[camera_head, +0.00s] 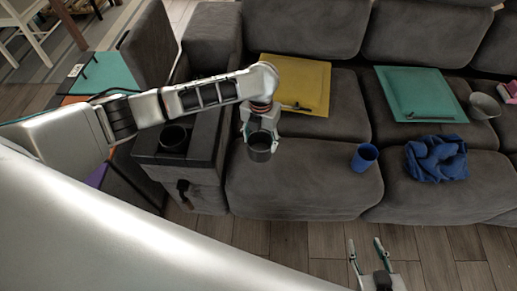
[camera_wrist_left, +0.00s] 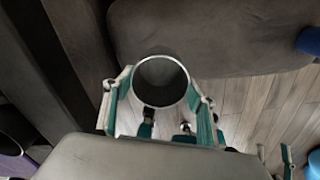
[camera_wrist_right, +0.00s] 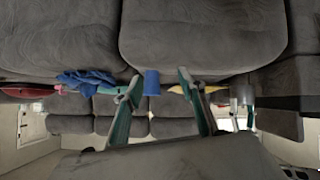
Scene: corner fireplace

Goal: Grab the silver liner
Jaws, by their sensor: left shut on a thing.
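The silver liner (camera_head: 260,147) is a round, open-topped grey metal cup. My left gripper (camera_head: 262,128) is shut on it and holds it over the front left seat of the sofa. In the left wrist view the liner's round rim (camera_wrist_left: 160,80) sits between the two teal fingers (camera_wrist_left: 160,110). It also shows far off at the right in the right wrist view. My right gripper (camera_head: 367,250) is open and empty, low in front of the sofa; its spread fingers show in the right wrist view (camera_wrist_right: 158,95).
The grey sofa (camera_head: 300,180) holds a yellow board (camera_head: 290,75), a teal board (camera_head: 415,90), a blue cup (camera_head: 364,157), a blue cloth (camera_head: 437,158) and a grey bowl (camera_head: 484,106). The left armrest has a dark cup holder (camera_head: 173,138). Wooden floor (camera_head: 290,240) lies clear in front.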

